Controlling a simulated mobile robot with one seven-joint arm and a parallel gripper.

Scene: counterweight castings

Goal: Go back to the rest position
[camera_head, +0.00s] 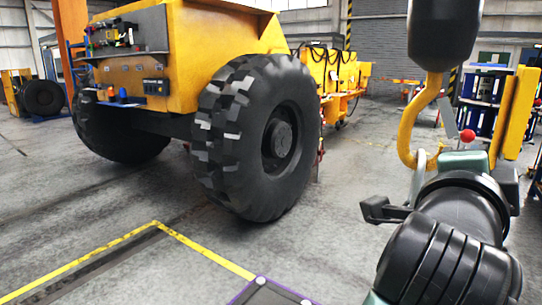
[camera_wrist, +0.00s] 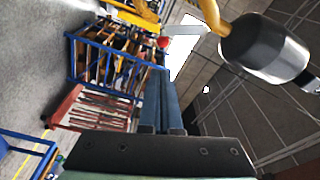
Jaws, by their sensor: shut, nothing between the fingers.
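My gripper (camera_wrist: 160,85) shows in the wrist view as two blue-grey fingers side by side, shut and empty, beyond a dark palm. In the head view my wrist fills the lower right, and the fingers are hard to make out beyond it. A yellow hook (camera_head: 405,135) hangs under a black, rounded block (camera_head: 444,30) just past my wrist. The block also shows at the upper right of the wrist view (camera_wrist: 265,48). A red ball (camera_head: 467,136) shows beside the hook, and in the wrist view (camera_wrist: 163,42) it lies past the fingertips.
A yellow machine (camera_head: 220,45) with large black tyres (camera_head: 262,135) stands at left and centre. A yellow post (camera_head: 519,112) and a blue rack (camera_head: 480,118) stand at the right. Yellow lines (camera_head: 100,250) mark the floor. The grey floor between tyre and arm is clear.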

